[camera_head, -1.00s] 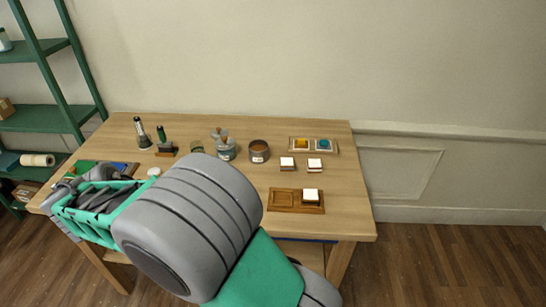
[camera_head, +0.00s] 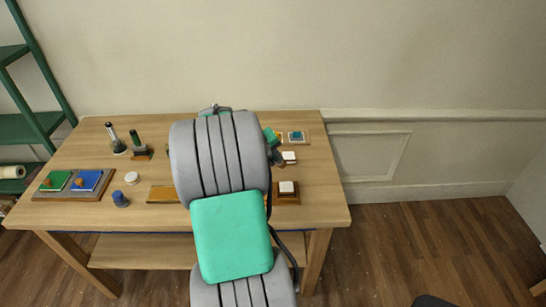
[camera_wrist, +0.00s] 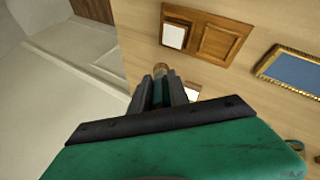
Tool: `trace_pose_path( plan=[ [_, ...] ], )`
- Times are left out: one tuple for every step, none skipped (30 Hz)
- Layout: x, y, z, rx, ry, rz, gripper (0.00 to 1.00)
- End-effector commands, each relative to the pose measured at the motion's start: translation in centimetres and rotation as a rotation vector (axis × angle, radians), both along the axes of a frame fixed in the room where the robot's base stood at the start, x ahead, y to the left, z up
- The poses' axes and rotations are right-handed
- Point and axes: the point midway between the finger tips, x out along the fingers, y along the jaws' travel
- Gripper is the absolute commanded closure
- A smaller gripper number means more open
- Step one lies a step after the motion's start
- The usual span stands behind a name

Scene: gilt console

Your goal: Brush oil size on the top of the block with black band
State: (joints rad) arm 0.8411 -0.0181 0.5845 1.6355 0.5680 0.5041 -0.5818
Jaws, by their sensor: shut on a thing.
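My gripper (camera_wrist: 164,92) is shut on a slim tool, likely a brush; only its tan rounded end (camera_wrist: 162,69) shows past the fingers in the wrist view. In the head view my gripper's dark fingers (camera_head: 275,157) are beside a white-topped block (camera_head: 289,157). In the wrist view a white-topped block (camera_wrist: 192,90) is partly hidden just right of the fingers. Another white-topped block (camera_head: 287,187) stands in the wooden tray (camera_head: 292,201); it also shows in the wrist view (camera_wrist: 174,36). I cannot make out a black band on any block.
A tray with color pads (camera_head: 306,137) is behind the blocks. My arm hides the table's middle.

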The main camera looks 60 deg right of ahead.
Motion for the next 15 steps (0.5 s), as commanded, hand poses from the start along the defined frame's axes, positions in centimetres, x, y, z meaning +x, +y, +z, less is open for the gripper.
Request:
trace_pose_path(
  plan=[
    [0.0,0.0,-0.5,0.0,0.0,-0.001,1.0],
    [-0.1,0.0,-0.7,0.0,0.0,-0.001,1.0],
    [-0.1,0.0,-0.9,-0.001,0.0,-0.002,1.0],
    [-0.1,-0.1,-1.1,0.0,0.001,-0.003,1.0],
    [-0.1,-0.1,-1.3,0.0,0.001,-0.003,1.0],
    [-0.2,-0.1,-1.6,0.0,0.0,-0.004,1.0],
    [-0.2,-0.1,-1.7,0.0,0.001,-0.004,1.0],
    [-0.2,-0.1,-1.9,0.0,0.0,-0.005,1.0],
    [-0.2,-0.1,-2.2,0.0,0.0,-0.006,1.0],
    [-0.3,-0.1,-2.3,0.001,0.0,-0.006,1.0],
    [-0.3,-0.1,-2.5,0.001,0.0,-0.006,1.0],
    [-0.3,-0.2,-2.8,0.0,0.0,-0.007,1.0],
    [-0.3,-0.2,-2.9,0.0,0.0,-0.009,1.0],
    [-0.4,-0.2,-3.1,0.0,0.0,-0.009,1.0],
    [-0.4,-0.2,-3.4,0.0,0.0,-0.01,1.0]
  ],
)
